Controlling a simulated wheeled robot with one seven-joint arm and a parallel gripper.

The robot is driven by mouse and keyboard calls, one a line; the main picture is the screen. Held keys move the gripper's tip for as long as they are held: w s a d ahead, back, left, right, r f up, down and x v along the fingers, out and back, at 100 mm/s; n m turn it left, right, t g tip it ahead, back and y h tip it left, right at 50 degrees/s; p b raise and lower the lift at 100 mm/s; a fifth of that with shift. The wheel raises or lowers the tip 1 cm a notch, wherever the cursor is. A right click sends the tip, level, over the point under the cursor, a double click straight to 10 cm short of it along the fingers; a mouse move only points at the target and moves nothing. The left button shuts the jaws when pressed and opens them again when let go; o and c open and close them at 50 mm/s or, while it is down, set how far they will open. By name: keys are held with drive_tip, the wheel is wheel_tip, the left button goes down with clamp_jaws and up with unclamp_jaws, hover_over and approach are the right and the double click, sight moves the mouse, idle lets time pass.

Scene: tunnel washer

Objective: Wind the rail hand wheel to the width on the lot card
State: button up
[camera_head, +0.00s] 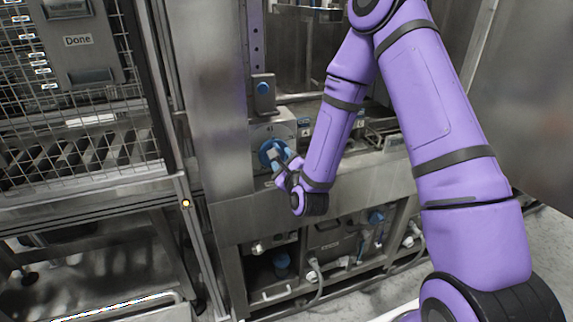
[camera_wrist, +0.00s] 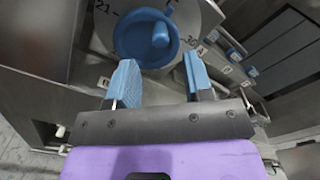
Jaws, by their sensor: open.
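The rail hand wheel (camera_wrist: 135,45) is a blue disc with a raised blue knob (camera_wrist: 161,35). It sits on a round pale dial plate (camera_wrist: 205,16) with printed numbers, of which "21" and "30" are readable. In the head view the blue wheel (camera_head: 270,150) is on the front of the steel machine, partly hidden by my gripper. My gripper (camera_wrist: 160,83) is open, its two blue fingers apart and empty, just in front of the wheel. The knob shows beyond the gap between the fingers. I cannot tell whether a finger touches the wheel. I cannot make out a lot card.
A blue-marked bracket (camera_head: 263,90) stands above the dial. To the right in the wrist view are several blue parts with letter labels (camera_wrist: 226,70). Pipes and valves (camera_head: 313,275) lie below.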

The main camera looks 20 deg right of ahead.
sight(277, 145)
drive_tip(key=shift+w, duration=3.6)
drive_tip(key=shift+r, duration=0.1)
drive_tip(key=c, duration=0.7)
drive_tip(key=shift+w+d, duration=0.1)
